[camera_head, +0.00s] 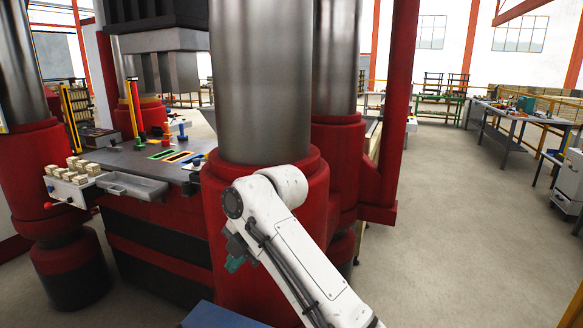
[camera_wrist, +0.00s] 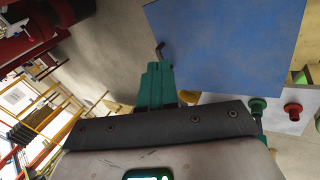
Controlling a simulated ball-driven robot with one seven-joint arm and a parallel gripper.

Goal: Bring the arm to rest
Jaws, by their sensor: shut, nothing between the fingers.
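My white arm reaches up from the bottom of the head view and bends over in front of the press's front column (camera_head: 262,90). My gripper (camera_head: 235,264) hangs at its end, partly hidden behind the arm, in front of the column's red base. In the wrist view the teal fingers of my gripper (camera_wrist: 158,72) are together with nothing between them. They point toward bare floor and the edge of a blue panel (camera_wrist: 225,45).
The press table (camera_head: 140,165) holds coloured frames and knobs on the left. Small pale blocks (camera_head: 70,170) sit on a shelf at its left end. A blue surface (camera_head: 220,316) is below my gripper. Open floor (camera_head: 450,220) lies to the right, with workbenches (camera_head: 510,120) beyond.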

